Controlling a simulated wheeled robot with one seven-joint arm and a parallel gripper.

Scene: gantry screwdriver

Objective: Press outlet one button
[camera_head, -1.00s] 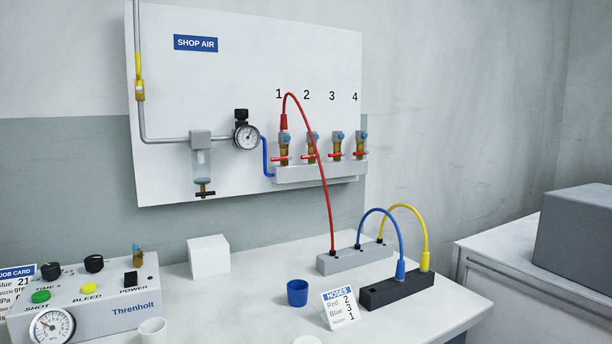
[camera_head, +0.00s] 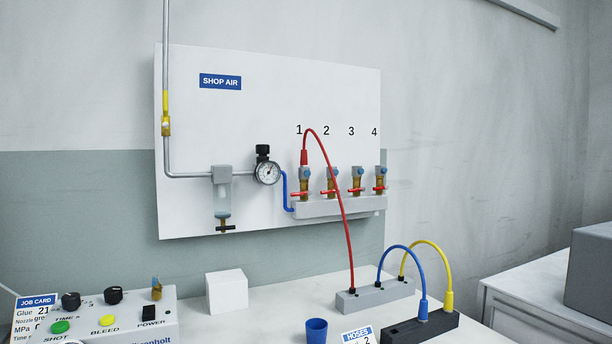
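Outlet one (camera_head: 304,184) is the leftmost of the numbered outlets on the wall manifold, under the printed 1 (camera_head: 299,129). It has a brass body, a blue round part that may be its button (camera_head: 306,173), and a red handle (camera_head: 301,194). A red hose (camera_head: 335,187) is plugged into its top by a red connector and arcs down to a grey block (camera_head: 375,296) on the bench. Outlets two (camera_head: 331,181), three (camera_head: 357,181) and four (camera_head: 380,180) stand to its right with nothing plugged in. My gripper is not in view.
A white bench (camera_head: 280,306) stands below the panel (camera_head: 270,115). It holds a white cube (camera_head: 227,291), a blue cup (camera_head: 316,331), a black block (camera_head: 420,328) with blue and yellow hoses, and a dispenser box (camera_head: 160,325). A grey box (camera_head: 592,272) is at right.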

